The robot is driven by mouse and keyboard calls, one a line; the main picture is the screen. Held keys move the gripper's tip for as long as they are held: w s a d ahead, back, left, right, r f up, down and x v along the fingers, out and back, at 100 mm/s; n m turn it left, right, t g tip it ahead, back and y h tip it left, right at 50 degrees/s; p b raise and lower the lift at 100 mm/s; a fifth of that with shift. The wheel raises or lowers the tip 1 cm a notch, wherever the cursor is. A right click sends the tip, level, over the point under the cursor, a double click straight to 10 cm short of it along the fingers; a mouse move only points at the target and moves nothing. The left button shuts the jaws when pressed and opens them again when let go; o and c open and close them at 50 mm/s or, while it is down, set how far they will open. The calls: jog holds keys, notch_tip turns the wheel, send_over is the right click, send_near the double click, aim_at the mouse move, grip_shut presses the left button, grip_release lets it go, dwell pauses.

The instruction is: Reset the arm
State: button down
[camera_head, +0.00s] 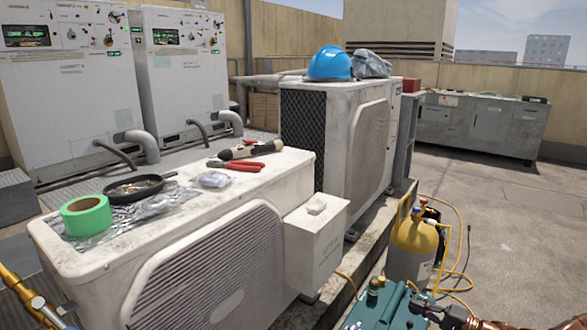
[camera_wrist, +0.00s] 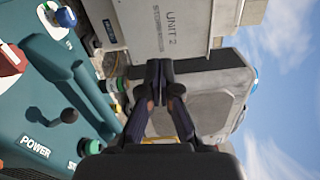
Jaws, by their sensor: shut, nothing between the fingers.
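My gripper (camera_wrist: 160,72) shows in the wrist view, its two dark fingers together with nothing between them. It points toward a pale grey condenser housing marked UNIT 2 (camera_wrist: 172,22), which appears turned on its side in this view. A teal machine with a POWER label (camera_wrist: 45,95) fills the left of the wrist view, close beside the fingers. I cannot see a gap or contact clearly there. In the head view the teal machine (camera_head: 375,308) is at the bottom edge. My fingers cannot be clearly made out in the head view.
The near condenser (camera_head: 75,258) carries green tape (camera_head: 86,216), a black pan (camera_head: 135,188) and red-handled pliers (camera_head: 235,165). A blue helmet (camera_head: 330,64) sits on the far condenser (camera_head: 340,110). A yellow cylinder (camera_head: 413,240) with hoses stands at right. Open floor (camera_head: 520,225) lies beyond.

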jog(key=s+a+r+n+g+y+p, duration=0.1)
jog(key=s+a+r+n+g+p, duration=0.3)
jog(key=a+r, duration=0.8)
jog(key=s+a+r+n+g+p, duration=0.3)
jog(key=s+a+r+g+p, duration=0.3)
jog(key=a+r, duration=0.6)
jog(key=s+a+r+n+g+h+p, duration=0.2)
jog(key=s+a+r+g+p, duration=0.2)
jog(key=s+r+p, duration=0.45)
jog(key=s+r+n+h+p, duration=0.1)
jog(key=s+r+h+p, duration=0.65)
jog(key=s+r, duration=0.35)
jog(key=s+d+r+m+t+h+p, duration=0.1)
jog(key=s+d+r+h+p, duration=0.5)
jog(key=s+d+p, duration=0.4)
jog(key=shift+s+d+r, duration=0.4)
jog(key=shift+s+r, duration=0.25)
jog(key=shift+s, duration=0.55)
